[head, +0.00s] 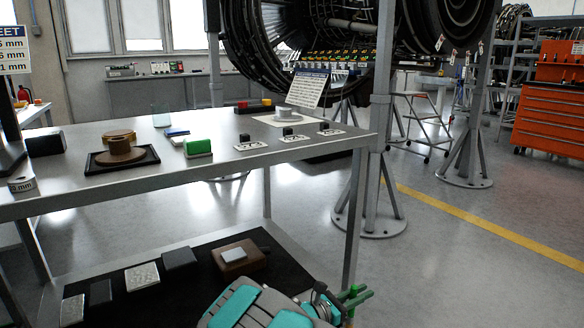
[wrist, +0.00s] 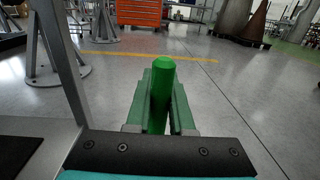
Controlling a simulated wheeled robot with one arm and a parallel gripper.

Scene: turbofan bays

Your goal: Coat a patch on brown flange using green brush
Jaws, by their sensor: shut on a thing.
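My gripper (head: 352,296) is low at the front right of the workbench, beyond its right-hand leg and below the top. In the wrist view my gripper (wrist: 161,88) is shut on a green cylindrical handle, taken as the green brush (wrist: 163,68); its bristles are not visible. The brown flange (head: 120,148) sits in a black tray (head: 146,160) on the left part of the bench top, far from my gripper. It has a wide base and a raised round hub. A tan ring (head: 119,136) shows just behind it.
The lower shelf holds several plates and a brown block (head: 240,257).

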